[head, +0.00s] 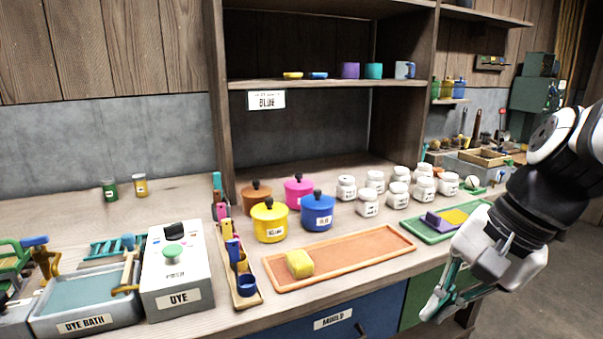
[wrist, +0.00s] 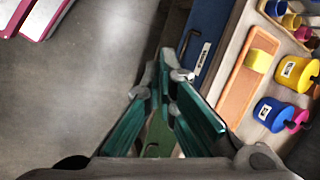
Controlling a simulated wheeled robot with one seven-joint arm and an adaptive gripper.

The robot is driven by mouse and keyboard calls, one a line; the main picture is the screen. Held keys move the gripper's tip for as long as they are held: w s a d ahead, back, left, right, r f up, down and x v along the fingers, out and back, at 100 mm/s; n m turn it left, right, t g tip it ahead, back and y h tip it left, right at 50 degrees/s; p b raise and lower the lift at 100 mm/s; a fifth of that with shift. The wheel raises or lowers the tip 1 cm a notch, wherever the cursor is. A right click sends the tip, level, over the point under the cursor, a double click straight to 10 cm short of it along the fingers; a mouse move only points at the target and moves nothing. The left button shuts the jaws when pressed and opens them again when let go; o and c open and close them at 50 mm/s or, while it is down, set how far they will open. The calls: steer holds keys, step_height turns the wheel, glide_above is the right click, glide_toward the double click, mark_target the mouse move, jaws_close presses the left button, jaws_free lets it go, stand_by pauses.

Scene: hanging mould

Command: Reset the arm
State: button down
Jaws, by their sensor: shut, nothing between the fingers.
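My arm reaches in from the right in the head view. My gripper (head: 434,310) hangs off the front edge of the counter at the right, pointing down and to the left, with nothing held. In the wrist view the two green fingers of my gripper (wrist: 166,75) come close together at their tips. Behind them are the floor, the counter's drawer fronts and part of the counter top. The gripper appears clear of the counter objects.
The counter holds an orange tray (head: 375,244) with a yellow block (head: 300,263), coloured pots, white jars, a green tray (head: 413,232) and a DYE box (head: 177,275). A blue MOULD drawer (head: 375,318) is below. Open floor (head: 560,255) lies right.

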steer(key=s+f+n+h, duration=0.1)
steer(key=s+n+h, duration=0.3)
steer(key=s+n, duration=0.85)
steer(key=s+r+m+t+p, duration=0.2)
steer(key=s+r+m+p, duration=0.1)
steer(key=r+p, duration=1.4)
step_height(320, 180, up, 2)
steer(key=shift+s+d+r+p, duration=0.1)
steer(key=shift+s+d+p, duration=0.25)
steer(key=shift+s, duration=0.25)
